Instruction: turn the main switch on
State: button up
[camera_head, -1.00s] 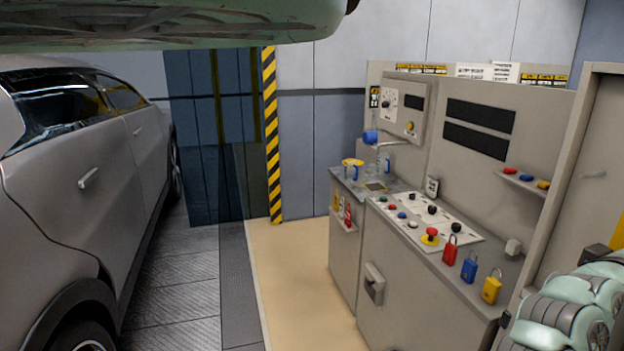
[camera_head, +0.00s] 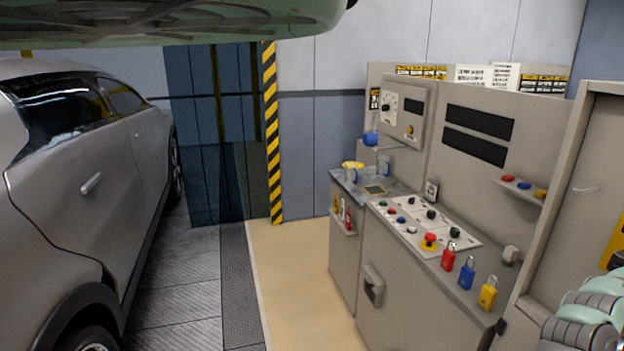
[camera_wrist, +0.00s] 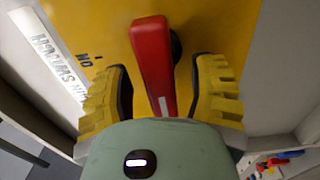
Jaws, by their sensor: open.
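The main switch has a red lever (camera_wrist: 152,62) on a yellow plate (camera_wrist: 215,25) in the wrist view. The lever runs down the picture, with its free end between the yellow fingers of my gripper (camera_wrist: 164,90). The fingers are open, one on each side, with gaps visible. I cannot tell how deep they reach around the lever. A white label (camera_wrist: 55,50) with upside-down lettering and an "ON" mark (camera_wrist: 88,60) are left of the lever. In the head view, only an edge of the yellow plate (camera_head: 616,240) shows at the far right; the lever and fingers are not seen there.
A grey control bench (camera_head: 410,300) with buttons and red, blue and yellow padlocks (camera_head: 467,273) stands left of the switch cabinet (camera_head: 580,190). A grey car (camera_head: 90,210) is at the left. The beige floor (camera_head: 295,290) between them is clear.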

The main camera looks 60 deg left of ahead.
jog(key=shift+o, duration=0.4)
grip_shut()
